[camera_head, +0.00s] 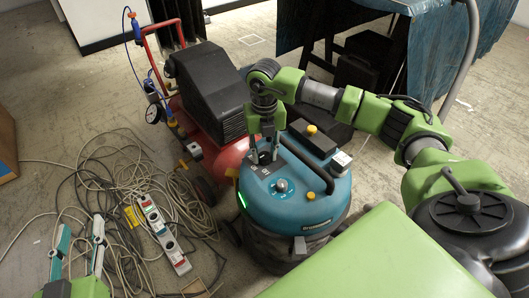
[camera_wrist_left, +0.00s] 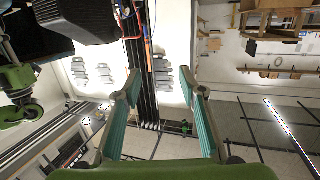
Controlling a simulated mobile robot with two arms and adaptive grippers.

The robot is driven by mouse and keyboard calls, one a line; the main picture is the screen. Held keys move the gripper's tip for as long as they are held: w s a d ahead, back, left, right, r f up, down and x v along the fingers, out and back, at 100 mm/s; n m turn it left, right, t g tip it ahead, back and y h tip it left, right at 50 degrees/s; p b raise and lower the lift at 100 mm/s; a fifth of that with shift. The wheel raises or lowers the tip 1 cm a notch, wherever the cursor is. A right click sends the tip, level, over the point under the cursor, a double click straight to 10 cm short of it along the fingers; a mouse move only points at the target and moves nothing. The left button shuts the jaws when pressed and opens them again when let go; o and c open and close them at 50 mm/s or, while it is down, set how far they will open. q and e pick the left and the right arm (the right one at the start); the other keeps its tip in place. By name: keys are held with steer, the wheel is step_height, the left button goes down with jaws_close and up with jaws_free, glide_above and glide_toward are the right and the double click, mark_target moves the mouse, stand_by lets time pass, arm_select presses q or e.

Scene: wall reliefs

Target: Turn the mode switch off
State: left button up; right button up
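A teal and dark vacuum cleaner (camera_head: 318,210) stands on the floor at the centre of the head view. Its top has a grey panel (camera_head: 258,184) and a round pale knob (camera_head: 282,186). My right gripper (camera_head: 264,155) points down at the back left of this top. Its fingertips are either side of a small dark part, perhaps the mode switch; whether they touch or grip it is too small to tell. My left gripper (camera_head: 76,236) is at the lower left, open and empty, over the cables. Its spread teal fingers also show in the left wrist view (camera_wrist_left: 161,95).
A red compressor (camera_head: 215,135) with a black cover stands close behind the vacuum. A power strip (camera_head: 163,233) and tangled cables (camera_head: 125,200) cover the floor at left. A table with a blue cover (camera_head: 300,25) stands at the back right.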

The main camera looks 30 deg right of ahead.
mark_target(264, 155)
arm_select(q)
steer(key=shift+f, duration=0.1)
arm_select(e)
steer(key=n+p, duration=0.2)
steer(key=n, duration=0.6)
arm_select(q)
steer(key=s+a+f+g+y, duration=0.2)
steer(key=s+f+g, duration=0.5)
steer(key=f, duration=0.5)
steer(key=shift+s+a+g+p, duration=0.35)
steer(key=shift+s+a, duration=0.3)
steer(key=shift+a, duration=0.25)
arm_select(e)
steer(key=shift+n, duration=2)
arm_select(q)
steer(key=shift+s+f, duration=0.1)
arm_select(e)
steer(key=o, duration=1.1)
step_height(264, 155, up, 12)
